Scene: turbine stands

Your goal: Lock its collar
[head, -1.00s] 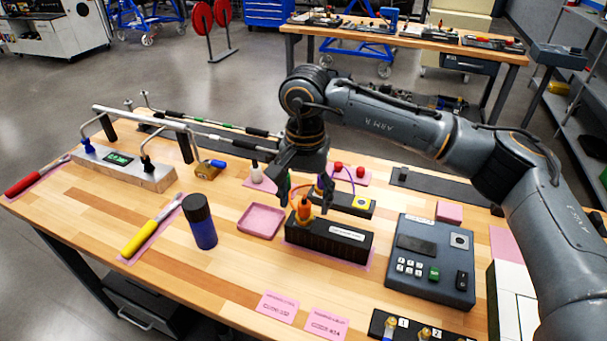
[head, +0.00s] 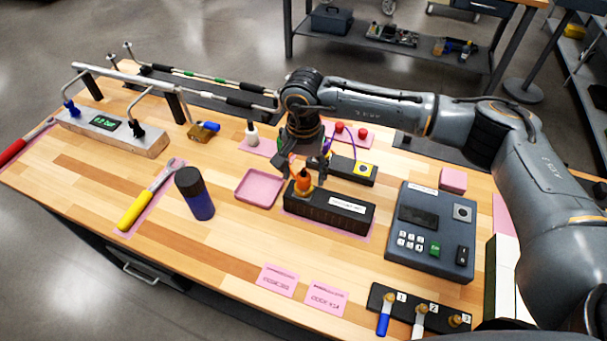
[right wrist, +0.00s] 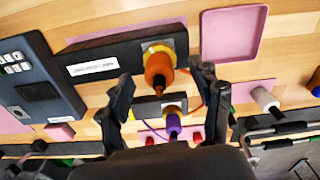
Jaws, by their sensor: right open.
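An orange plug (head: 303,182) stands upright on a black block (head: 330,210) with a white label. In the right wrist view the orange plug (right wrist: 158,70) has a yellow piece at its base, which could be the collar; I cannot tell whether it is locked. My right gripper (head: 305,170) is open above the block, its fingers on either side of the orange plug. In the right wrist view my right gripper (right wrist: 160,80) shows clear gaps between both fingers and the plug. A purple plug (right wrist: 172,122) stands on a second block behind. My left gripper is out of view.
A pink tray (head: 240,188) lies left of the block, and a dark blue bottle (head: 195,193) stands farther left. A grey keypad box (head: 432,250) is to the right. Numbered valves (head: 420,310) sit at the front right.

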